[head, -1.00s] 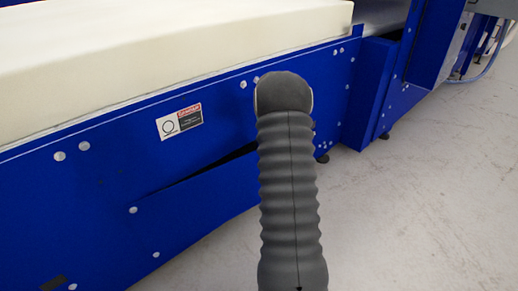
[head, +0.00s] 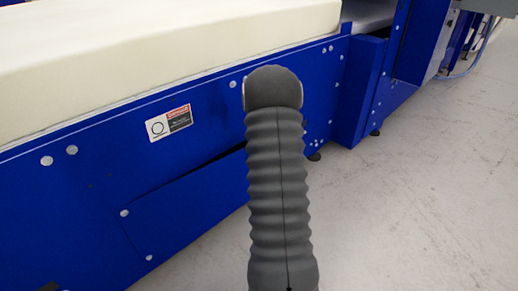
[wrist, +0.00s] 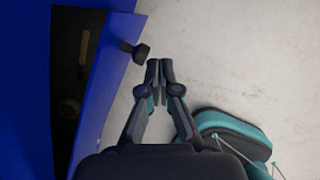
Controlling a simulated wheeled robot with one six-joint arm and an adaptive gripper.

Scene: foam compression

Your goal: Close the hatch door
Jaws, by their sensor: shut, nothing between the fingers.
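The hatch door (wrist: 107,85) is a blue panel on the machine, standing ajar in the wrist view beside a dark opening (wrist: 72,75). A dark knob (wrist: 134,50) sticks out from its outer face. My gripper (wrist: 160,68) is shut and empty, just right of the knob, with a small gap showing between them; contact with the door is not seen. In the head view the door (head: 190,207) is the low blue panel, with a dark slit along its upper edge. My arm hides its right end, and my gripper is hidden there.
A large cream foam block (head: 150,60) lies on top of the blue machine (head: 90,180). A warning label (head: 169,123) is above the hatch. A blue upright housing (head: 364,95) stands farther right. Pale concrete floor (head: 420,210) is clear at the right.

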